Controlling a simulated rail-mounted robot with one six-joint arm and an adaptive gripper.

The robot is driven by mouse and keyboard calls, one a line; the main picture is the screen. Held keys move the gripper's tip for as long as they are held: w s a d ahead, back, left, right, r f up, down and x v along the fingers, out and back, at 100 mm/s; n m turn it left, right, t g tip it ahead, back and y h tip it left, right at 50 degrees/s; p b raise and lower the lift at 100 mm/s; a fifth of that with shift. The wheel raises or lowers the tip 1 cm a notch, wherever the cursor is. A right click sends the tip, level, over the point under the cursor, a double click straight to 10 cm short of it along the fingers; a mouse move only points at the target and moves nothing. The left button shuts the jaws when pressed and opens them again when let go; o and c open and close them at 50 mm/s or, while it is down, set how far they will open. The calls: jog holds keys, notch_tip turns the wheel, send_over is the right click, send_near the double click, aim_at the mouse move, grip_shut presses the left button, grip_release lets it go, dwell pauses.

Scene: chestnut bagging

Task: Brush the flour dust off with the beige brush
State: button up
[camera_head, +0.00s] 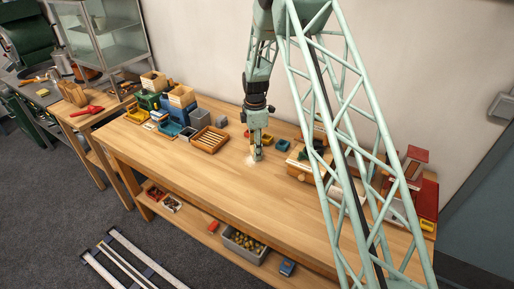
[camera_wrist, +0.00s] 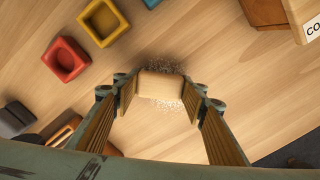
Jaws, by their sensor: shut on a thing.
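The beige brush (camera_wrist: 160,86) is between the two fingers of my gripper (camera_wrist: 162,92) in the wrist view. My gripper is shut on it, with a finger against each side. White flour dust (camera_wrist: 168,104) lies speckled on the wood just in front of and behind the brush. In the head view my gripper (camera_head: 257,153) points down at the tabletop near the middle of the bench, and a pale dust patch (camera_head: 249,161) shows at its tip. The brush's underside is hidden, so I cannot tell whether it touches the wood.
A red square holder (camera_wrist: 66,59), a yellow one (camera_wrist: 104,20) and a blue one lie nearby. A slatted wooden tray (camera_head: 209,139) and blue bins stand left on the workbench (camera_head: 190,170). A wooden device (camera_head: 300,160) stands right. The front middle of the bench is clear.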

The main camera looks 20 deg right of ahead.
jog(key=shift+s+a, duration=2.8)
jog(key=shift+a, duration=0.2)
jog(key=shift+w+a, duration=0.1)
jog(key=shift+w, duration=0.1)
jog(key=shift+w+r, duration=0.1)
jog(key=shift+w, duration=0.55)
jog(key=shift+w+d, duration=0.2)
jog(key=shift+d, duration=0.35)
jog(key=shift+w+d, duration=3.3)
jog(key=shift+d, duration=0.25)
jog(key=r, duration=0.3)
jog(key=shift+s+a+r+p, duration=0.1)
jog(key=shift+s+r+p, duration=0.1)
jog(key=shift+r+p, duration=0.1)
jog(key=shift+w+r, duration=0.2)
jog(key=shift+r, duration=0.35)
jog(key=shift+s+r+p, duration=0.1)
jog(key=shift+r+p, duration=0.65)
jog(key=shift+r, duration=0.95)
jog(key=s+a+b, duration=0.4)
jog(key=s+a, duration=0.3)
jog(key=s, duration=0.2)
jog(key=shift+f, duration=0.15)
